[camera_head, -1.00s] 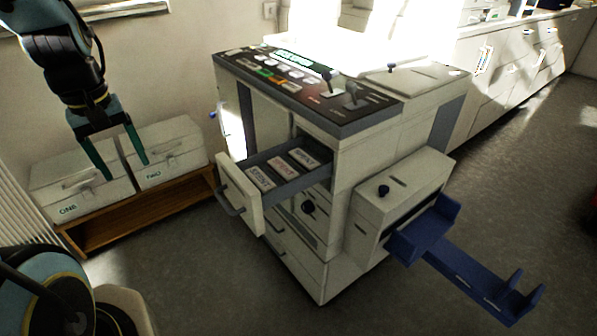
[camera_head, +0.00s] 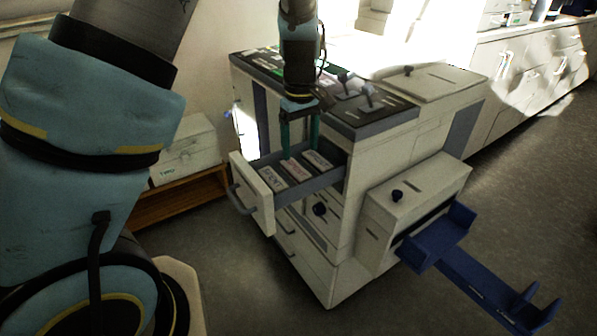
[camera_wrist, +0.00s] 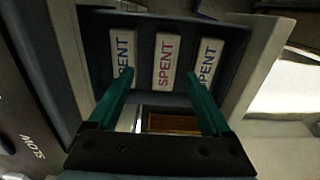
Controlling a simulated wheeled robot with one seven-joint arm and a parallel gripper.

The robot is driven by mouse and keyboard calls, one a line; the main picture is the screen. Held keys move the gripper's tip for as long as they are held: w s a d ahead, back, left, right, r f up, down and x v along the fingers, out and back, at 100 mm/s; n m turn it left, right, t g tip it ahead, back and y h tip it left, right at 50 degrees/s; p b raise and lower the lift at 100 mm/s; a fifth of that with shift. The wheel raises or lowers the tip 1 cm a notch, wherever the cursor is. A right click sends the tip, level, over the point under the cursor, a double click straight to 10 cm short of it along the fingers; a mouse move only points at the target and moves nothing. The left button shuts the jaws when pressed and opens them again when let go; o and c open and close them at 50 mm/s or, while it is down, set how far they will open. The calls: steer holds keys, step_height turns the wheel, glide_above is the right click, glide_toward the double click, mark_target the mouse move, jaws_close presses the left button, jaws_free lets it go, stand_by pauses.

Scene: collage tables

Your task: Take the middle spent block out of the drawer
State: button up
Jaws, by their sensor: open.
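The open drawer (camera_head: 262,200) sticks out of the front of the cream machine and holds three white blocks marked SPENT in a row. The middle block (camera_head: 296,171) has red lettering in the wrist view (camera_wrist: 166,62); the two outer blocks (camera_wrist: 122,57) (camera_wrist: 207,62) have blue lettering. My gripper (camera_head: 300,152) points down over the drawer, its green fingers spread and empty. In the wrist view the fingertips (camera_wrist: 160,76) lie to either side of the middle block, overlapping the outer blocks in the picture. I cannot tell the exact height above the blocks.
The machine's control panel (camera_head: 372,112) with levers stands right behind my gripper. A blue tray (camera_head: 480,265) juts out at the right. A white case (camera_head: 188,150) sits on a wooden shelf (camera_head: 180,197) at the left. The floor in front is clear.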

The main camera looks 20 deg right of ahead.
mark_target(297, 169)
steer(key=shift+f, duration=0.7)
steer(key=f, duration=0.2)
steer(key=a+f+p, duration=0.1)
steer(key=f, duration=0.1)
steer(key=shift+f, duration=0.6)
jaws_close()
